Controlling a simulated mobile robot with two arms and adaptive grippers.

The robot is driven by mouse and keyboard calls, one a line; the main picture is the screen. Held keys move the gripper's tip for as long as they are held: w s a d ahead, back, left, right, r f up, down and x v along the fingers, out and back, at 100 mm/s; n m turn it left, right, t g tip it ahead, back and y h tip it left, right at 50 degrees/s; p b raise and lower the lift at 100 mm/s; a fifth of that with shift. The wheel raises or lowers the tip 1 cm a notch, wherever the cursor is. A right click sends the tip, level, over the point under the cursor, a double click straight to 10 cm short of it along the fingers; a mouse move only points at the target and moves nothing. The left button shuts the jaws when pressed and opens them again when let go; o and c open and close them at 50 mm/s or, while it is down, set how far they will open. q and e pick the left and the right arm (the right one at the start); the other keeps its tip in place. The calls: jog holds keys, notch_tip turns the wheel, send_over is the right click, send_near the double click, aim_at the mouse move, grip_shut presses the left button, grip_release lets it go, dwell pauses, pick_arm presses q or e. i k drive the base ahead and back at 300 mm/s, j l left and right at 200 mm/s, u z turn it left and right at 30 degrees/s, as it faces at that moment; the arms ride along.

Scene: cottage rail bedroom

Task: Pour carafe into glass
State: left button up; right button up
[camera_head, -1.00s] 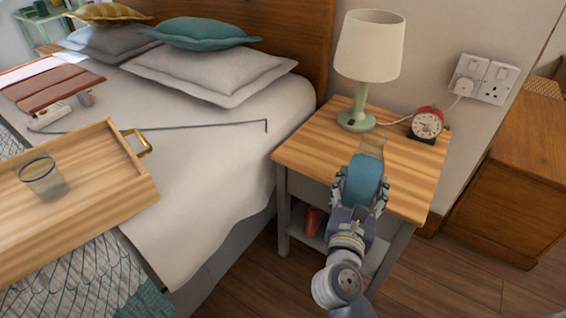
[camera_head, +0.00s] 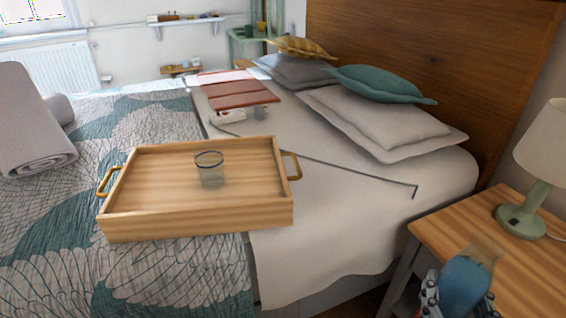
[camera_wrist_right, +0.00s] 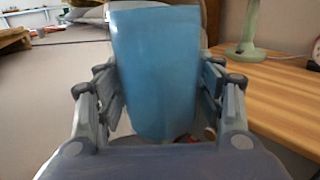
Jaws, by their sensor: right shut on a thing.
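The glass (camera_head: 209,169) is clear with a dark rim and stands upright in the wooden tray (camera_head: 250,215) on the bed. The carafe (camera_head: 463,284) has a blue body and a clear, tan-looking neck, and is at the lower right in the head view, by the nightstand. My right gripper (camera_head: 456,297) is shut on the carafe. In the right wrist view the blue carafe (camera_wrist_right: 155,70) fills the space between the fingers and looks about upright. The glass is well to the left of the carafe. My left gripper is not in view.
The nightstand (camera_head: 440,236) carries a green lamp (camera_head: 532,205). The tray has brass handles. A dark thin stick (camera_head: 350,174) lies on the bed near grey and teal pillows (camera_head: 381,84). A rolled grey towel (camera_head: 30,130) lies at the left.

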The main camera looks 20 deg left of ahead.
aim_at(211, 168)
jog(key=i+l, duration=0.1)
jog(key=l, duration=0.2)
jog(key=i+l+u, duration=0.15)
jog(key=l, duration=0.15)
jog(key=u, duration=1.2)
